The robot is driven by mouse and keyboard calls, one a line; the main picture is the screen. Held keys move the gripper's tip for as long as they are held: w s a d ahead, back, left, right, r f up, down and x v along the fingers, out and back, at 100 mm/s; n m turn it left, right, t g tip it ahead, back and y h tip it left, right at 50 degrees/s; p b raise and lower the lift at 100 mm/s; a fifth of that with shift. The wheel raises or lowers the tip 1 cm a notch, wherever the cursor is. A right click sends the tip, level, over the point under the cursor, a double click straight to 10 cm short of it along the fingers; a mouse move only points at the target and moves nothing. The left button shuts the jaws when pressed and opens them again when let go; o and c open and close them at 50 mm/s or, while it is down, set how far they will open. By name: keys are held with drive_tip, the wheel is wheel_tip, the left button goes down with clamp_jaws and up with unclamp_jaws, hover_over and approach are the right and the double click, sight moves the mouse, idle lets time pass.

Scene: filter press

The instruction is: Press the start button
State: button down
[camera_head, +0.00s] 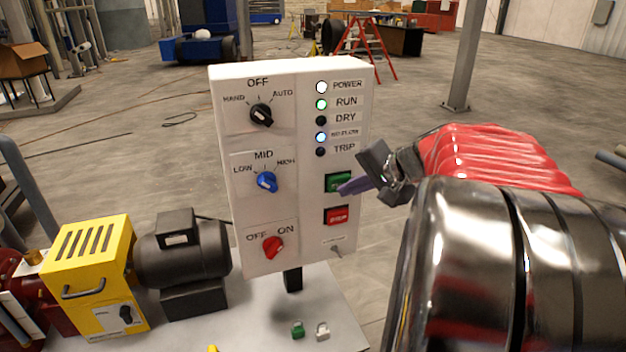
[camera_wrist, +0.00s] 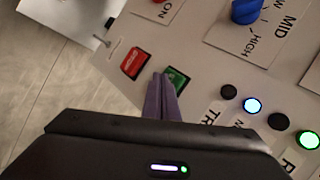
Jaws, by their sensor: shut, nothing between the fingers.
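The start button is taken to be the green square button (camera_head: 338,181) on the white control panel (camera_head: 283,225), just above a red square button (camera_head: 337,215). My gripper (camera_head: 345,188) is shut and empty, with its purple fingertips at the lower right part of the green button. In the wrist view the fingertips (camera_wrist: 162,82) overlap the left edge of the green button (camera_wrist: 177,79), and the red button (camera_wrist: 134,62) is to their left. I cannot tell whether the fingertips touch the button. The RUN lamp (camera_head: 321,104) is lit green; the POWER lamp (camera_head: 321,88) is lit white.
The panel also has a black knob (camera_head: 262,115), a blue knob (camera_head: 267,181) and a red knob (camera_head: 272,247). A yellow box (camera_head: 90,275) and a dark motor (camera_head: 183,255) stand at lower left. Small green and white padlocks (camera_head: 298,329) lie on the bench below the panel.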

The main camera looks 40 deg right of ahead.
drive_tip(key=shift+s+a, duration=0.2)
drive_tip(key=shift+s, duration=0.4)
drive_tip(key=s, duration=0.2)
drive_tip(key=s+a, duration=0.1)
drive_tip(key=s, duration=0.1)
drive_tip(key=shift+s+a, duration=0.2)
drive_tip(key=shift+s, duration=0.2)
idle(0.8)
drive_tip(key=s+a+f+n+g+y, duration=0.1)
drive_tip(key=a+f+g, duration=0.1)
drive_tip(key=a+f, duration=0.35)
drive_tip(key=s+a+f+n+g, duration=0.1)
drive_tip(key=a+f+n+g, duration=0.15)
drive_tip(key=a, duration=0.55)
drive_tip(key=s+a+r+n+h, duration=0.1)
drive_tip(key=s+a+n, duration=0.2)
drive_tip(key=a+n, duration=0.2)
drive_tip(key=s+a+n+h, duration=0.1)
drive_tip(key=s+a+n, duration=0.2)
drive_tip(key=a, duration=0.6)
drive_tip(key=n, duration=0.2)
drive_tip(key=shift+r+n, duration=0.35)
